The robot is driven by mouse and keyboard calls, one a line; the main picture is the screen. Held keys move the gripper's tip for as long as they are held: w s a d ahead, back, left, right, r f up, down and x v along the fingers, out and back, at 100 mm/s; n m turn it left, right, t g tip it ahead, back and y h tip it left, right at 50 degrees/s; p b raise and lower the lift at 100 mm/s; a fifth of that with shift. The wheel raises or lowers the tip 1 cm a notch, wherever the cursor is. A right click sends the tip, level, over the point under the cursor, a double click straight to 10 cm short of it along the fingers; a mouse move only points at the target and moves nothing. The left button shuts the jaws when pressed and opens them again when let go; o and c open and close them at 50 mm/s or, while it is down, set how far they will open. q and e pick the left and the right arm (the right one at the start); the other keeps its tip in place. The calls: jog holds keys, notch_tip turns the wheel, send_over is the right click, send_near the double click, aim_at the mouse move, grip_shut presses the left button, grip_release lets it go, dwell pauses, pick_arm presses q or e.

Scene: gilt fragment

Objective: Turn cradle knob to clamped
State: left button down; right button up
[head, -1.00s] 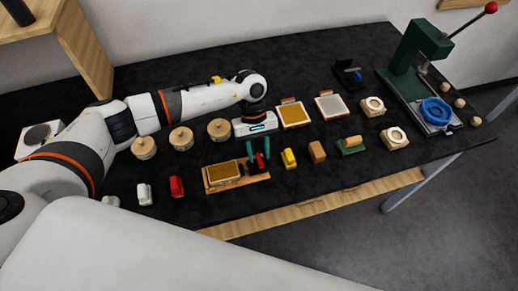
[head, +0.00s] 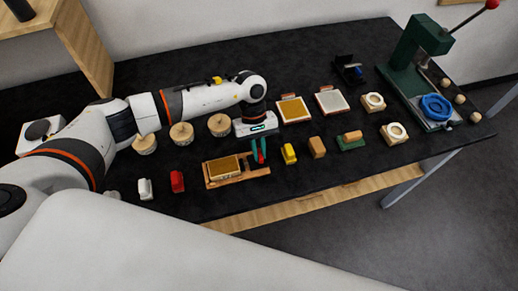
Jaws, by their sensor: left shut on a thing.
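The cradle (head: 211,183) is a low wooden base near the front of the table, with a gold-topped block (head: 222,167) on it. My left gripper (head: 260,160) reaches down over the cradle's right end. Its teal fingers are close together, shut on the small cradle knob there. The fingers hide most of the knob, so I cannot tell which way it points. My right gripper is not in view.
Red (head: 177,181), white (head: 145,189) and yellow (head: 289,153) blocks stand near the cradle. Round wooden pieces (head: 181,133) stand behind it. A green press (head: 405,65) with a blue ring (head: 436,106) stands at the right. Bare black tabletop lies along the front right.

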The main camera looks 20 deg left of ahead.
pick_arm(q)
jog(key=n+b, duration=0.1)
jog(key=n+t+b, duration=0.1)
jog(key=n+b, duration=0.1)
jog(key=shift+a+f+h, duration=0.1)
jog(key=shift+f+h, duration=0.1)
jog(key=shift+h, duration=0.2)
jog(key=n+t+b, duration=0.1)
jog(key=n+b, duration=0.1)
jog(key=n+t+h+b, duration=0.1)
jog(key=n+b, duration=0.1)
jog(key=n, duration=0.1)
jog(key=shift+s+n+b, duration=0.2)
jog(key=shift+n+b, duration=0.1)
jog(key=n+t+b, duration=0.2)
jog(key=n+b, duration=0.2)
jog(key=n, duration=0.1)
jog(key=shift+s, duration=0.1)
jog(key=shift+r+n+t+y+b, duration=0.1)
jog(key=shift+n+t+y+b, duration=0.2)
jog(key=shift+n+b, duration=0.6)
jog(key=shift+r+n+t+y+b, duration=0.1)
jog(key=shift+n+t+b, duration=0.3)
jog(key=shift+n+b, duration=0.45)
jog(key=shift+r+n, duration=0.1)
jog(key=shift+n, duration=0.15)
jog(key=c, duration=1.4)
grip_release()
jog(key=shift+s, duration=0.1)
jog(key=shift+c, duration=0.2)
